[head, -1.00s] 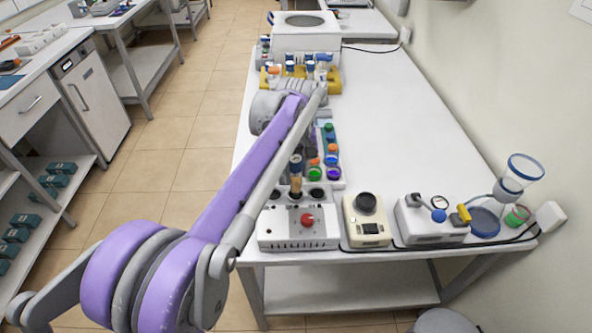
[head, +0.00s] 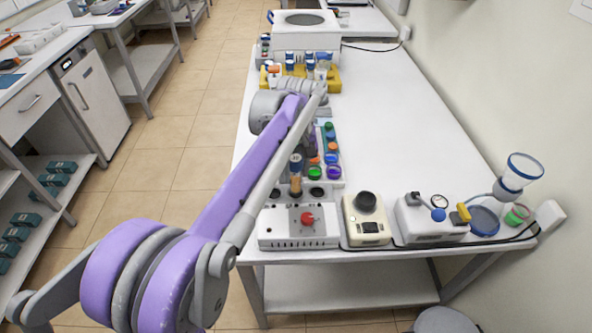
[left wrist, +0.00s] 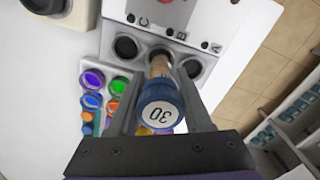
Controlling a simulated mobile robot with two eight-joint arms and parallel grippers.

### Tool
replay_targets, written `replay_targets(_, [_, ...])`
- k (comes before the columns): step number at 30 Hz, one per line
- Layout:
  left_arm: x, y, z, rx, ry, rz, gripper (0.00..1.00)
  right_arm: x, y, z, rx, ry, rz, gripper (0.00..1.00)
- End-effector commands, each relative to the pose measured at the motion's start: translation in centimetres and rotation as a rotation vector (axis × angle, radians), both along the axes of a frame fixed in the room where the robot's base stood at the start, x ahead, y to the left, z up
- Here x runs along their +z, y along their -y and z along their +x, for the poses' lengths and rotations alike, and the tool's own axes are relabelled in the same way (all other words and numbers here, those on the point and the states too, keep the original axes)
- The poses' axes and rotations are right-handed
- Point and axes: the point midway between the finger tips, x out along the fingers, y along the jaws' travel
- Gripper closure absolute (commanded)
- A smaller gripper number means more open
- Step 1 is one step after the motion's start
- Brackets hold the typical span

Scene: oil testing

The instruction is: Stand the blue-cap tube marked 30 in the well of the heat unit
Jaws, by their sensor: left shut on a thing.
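The blue-cap tube marked 30 (left wrist: 160,108) is between the fingers of my left gripper (left wrist: 158,82), which is shut on it. Its cap faces the left wrist camera and its brown lower part points at the middle of the heat unit's row of wells. In the head view the tube (head: 296,182) looks upright over the heat unit (head: 298,228), a white box with a red knob. The tube hides the middle well by letter B. I cannot tell whether its tip is inside. The wells on either side look empty. My right gripper is out of view.
A rack of tubes with coloured caps (head: 331,157) stands right behind the heat unit. A cream device (head: 366,220) and a white instrument (head: 430,219) stand to its right. A yellow rack (head: 332,84) is farther back.

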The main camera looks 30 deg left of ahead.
Motion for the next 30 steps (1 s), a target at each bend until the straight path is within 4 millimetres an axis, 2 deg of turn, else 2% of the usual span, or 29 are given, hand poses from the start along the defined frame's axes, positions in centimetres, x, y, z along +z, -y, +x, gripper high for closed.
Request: replay_targets(30, [-2.0,0.0,0.0,0.000,0.000,0.000,1.00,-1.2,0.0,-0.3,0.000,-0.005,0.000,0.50])
